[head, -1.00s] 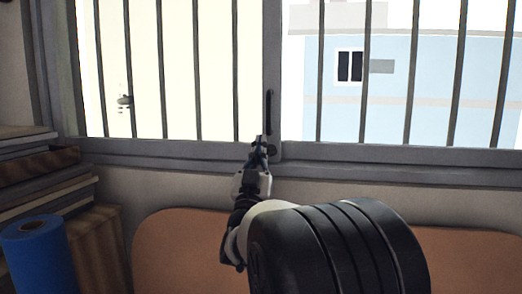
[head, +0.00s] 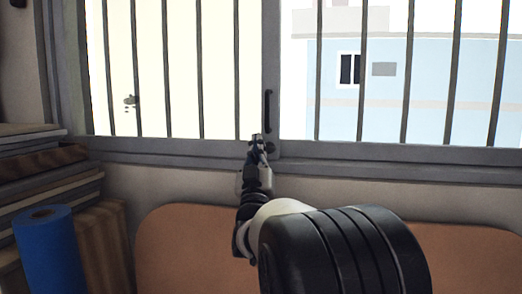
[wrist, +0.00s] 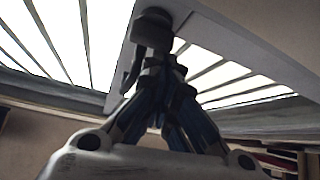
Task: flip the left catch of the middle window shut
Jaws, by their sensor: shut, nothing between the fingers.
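The window frame has a grey upright (head: 271,60) with a dark slim vertical handle (head: 267,108) on it, just above the sill. My gripper (head: 257,139) is shut and empty, with its tips at the foot of this upright, below and slightly left of the handle. In the wrist view the shut fingers (wrist: 166,72) reach up to a dark rounded fitting (wrist: 152,29), with a small dark lever (wrist: 133,68) to their left. This looks like the catch. The fingers partly hide it, and I cannot tell whether they touch it.
Vertical bars (head: 199,70) cross both panes. The grey sill (head: 390,153) runs across. Below stands an orange-brown panel (head: 175,245). At left are a blue roll (head: 50,255) and a stack of boards (head: 35,165). The space before the right pane looks clear.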

